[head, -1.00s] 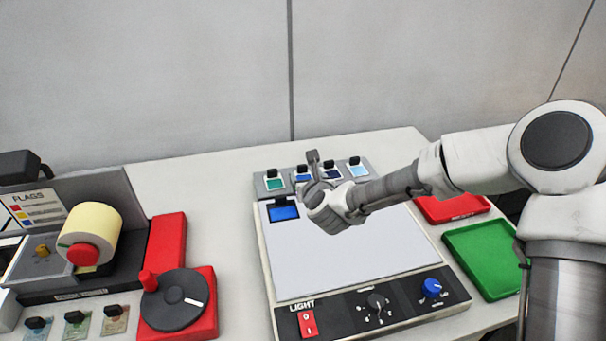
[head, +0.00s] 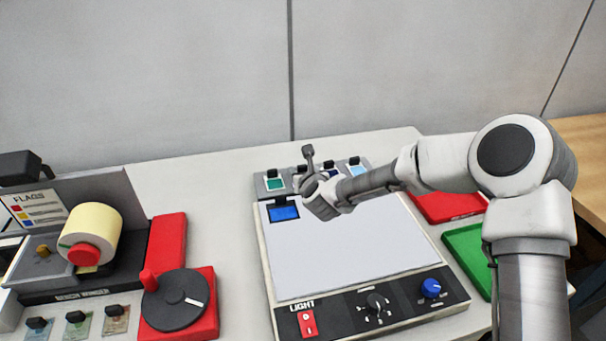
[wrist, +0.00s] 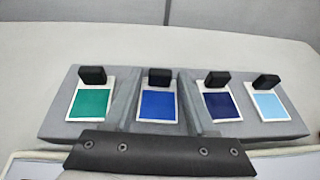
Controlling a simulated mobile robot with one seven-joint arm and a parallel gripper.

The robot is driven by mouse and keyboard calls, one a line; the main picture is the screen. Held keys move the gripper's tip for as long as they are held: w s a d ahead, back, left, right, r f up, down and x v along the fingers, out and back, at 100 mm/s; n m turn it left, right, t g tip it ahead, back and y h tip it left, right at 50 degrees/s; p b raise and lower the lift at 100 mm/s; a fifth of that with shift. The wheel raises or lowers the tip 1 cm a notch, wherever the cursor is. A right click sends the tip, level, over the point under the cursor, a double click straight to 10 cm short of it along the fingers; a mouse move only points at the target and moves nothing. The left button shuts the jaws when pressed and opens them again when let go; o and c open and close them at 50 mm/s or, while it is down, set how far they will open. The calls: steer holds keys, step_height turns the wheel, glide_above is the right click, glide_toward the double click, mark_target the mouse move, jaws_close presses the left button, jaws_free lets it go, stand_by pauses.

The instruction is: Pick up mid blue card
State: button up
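The mid blue card (wrist: 157,105) sits in a grey rack (wrist: 117,119), second from the left in the wrist view, with a black tab on its top edge. A green card (wrist: 90,103) is left of it; a dark blue card (wrist: 221,105) and a light blue card (wrist: 268,105) are to its right. My gripper (head: 308,153) is over the rack near the mid blue card in the head view and partly hides it there. The wrist view shows a dark bar across the bottom but no clear fingertips. I cannot tell the finger opening.
A light panel (head: 345,245) lies in front of the rack, with another blue card (head: 284,213) at its upper left corner. Red (head: 450,206) and green (head: 466,252) trays are to the right. A label rewinder (head: 92,235) and red crank unit (head: 200,318) stand left.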

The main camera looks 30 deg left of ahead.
jaws_close()
steer(key=shift+r, duration=0.1)
